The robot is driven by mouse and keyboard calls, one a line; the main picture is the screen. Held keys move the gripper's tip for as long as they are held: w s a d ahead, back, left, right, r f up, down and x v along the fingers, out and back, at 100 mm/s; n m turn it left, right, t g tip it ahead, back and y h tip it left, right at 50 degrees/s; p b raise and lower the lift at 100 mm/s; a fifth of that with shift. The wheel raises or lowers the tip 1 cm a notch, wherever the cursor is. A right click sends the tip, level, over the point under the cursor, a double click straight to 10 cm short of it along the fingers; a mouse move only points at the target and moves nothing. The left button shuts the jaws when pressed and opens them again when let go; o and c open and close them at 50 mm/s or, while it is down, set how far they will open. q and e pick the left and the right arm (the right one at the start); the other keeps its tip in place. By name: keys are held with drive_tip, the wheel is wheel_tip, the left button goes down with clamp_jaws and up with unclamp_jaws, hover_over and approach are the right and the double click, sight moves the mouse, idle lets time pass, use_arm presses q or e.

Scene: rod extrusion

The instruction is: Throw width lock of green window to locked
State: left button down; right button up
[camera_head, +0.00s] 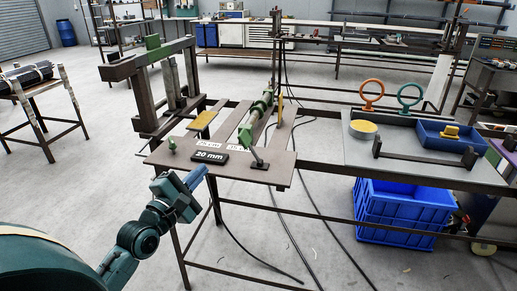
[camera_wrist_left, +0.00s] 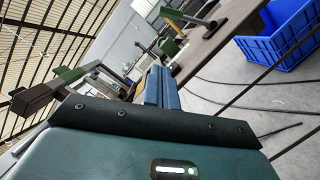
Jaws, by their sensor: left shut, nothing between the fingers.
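The extrusion bench plate (camera_head: 235,168) carries a black "20 mm" plate (camera_head: 209,156) and paler size labels behind it. A small green knob (camera_head: 171,146) stands at its left front, and a dark lever (camera_head: 258,160) stands at its right front. Green fittings (camera_head: 259,104) sit on a rod further back. I cannot tell which part is the green window's width lock. My left gripper (camera_head: 196,177) is shut and empty, in front of the plate's front edge, apart from the knob and lever. Its blue fingers (camera_wrist_left: 161,88) show together in the left wrist view. My right gripper is out of view.
A dark upright frame with a green block (camera_head: 153,42) stands behind the plate at left. At right are a grey table with orange (camera_head: 372,90) and teal rings (camera_head: 410,92) and a blue tray (camera_head: 447,139). A blue crate (camera_head: 400,210) stands below. Cables trail on the floor.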

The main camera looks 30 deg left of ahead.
sight(251, 149)
use_arm(q)
drive_tip(key=w, duration=0.3)
drive_tip(key=w+r, duration=0.1)
drive_tip(key=w, duration=0.2)
drive_tip(key=w+p, duration=0.1)
drive_tip(key=w, duration=0.2)
drive_tip(key=shift+w+a+r, duration=0.2)
drive_tip(key=shift+w+a, duration=0.05)
drive_tip(key=shift+a, duration=0.05)
drive_tip(key=d+r, duration=0.1)
drive_tip(key=w+d+p, duration=0.1)
drive_tip(key=shift+d+r, duration=0.35)
drive_tip(key=shift+d, duration=0.05)
drive_tip(key=shift+d+r, duration=0.1)
drive_tip(key=shift+d, duration=0.25)
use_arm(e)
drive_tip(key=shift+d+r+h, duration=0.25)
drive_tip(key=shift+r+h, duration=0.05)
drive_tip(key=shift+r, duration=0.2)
use_arm(q)
drive_tip(key=shift+w, duration=0.15)
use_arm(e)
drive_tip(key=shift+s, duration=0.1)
